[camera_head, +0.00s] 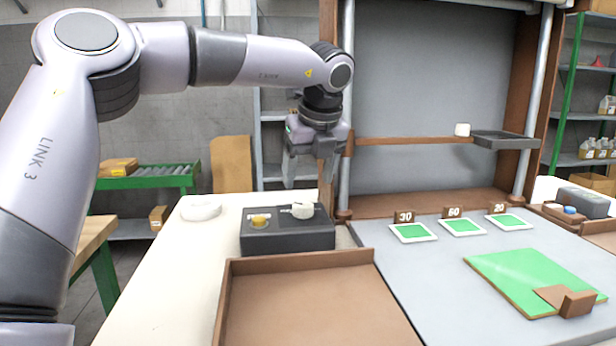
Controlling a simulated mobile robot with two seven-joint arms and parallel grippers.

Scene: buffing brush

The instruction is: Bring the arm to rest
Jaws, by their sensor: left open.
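My left arm comes in from the left, bends over at the top and points down on the right. My left gripper (308,170) hangs at its end above the dark box (288,238), with its two fingers apart and nothing between them. A white round knob-like piece (303,210) and a yellow round piece (259,221) sit on top of the dark box. The white piece is just below the gripper, and a gap shows between them. My right gripper is not in this view.
A brown tray (300,262) stands in front of the dark box. Three green pads with signs 30 (413,232), 60 (462,227) and 20 (508,222) lie on the grey surface. A green board (530,275) lies at right. A brown post stands close behind the gripper.

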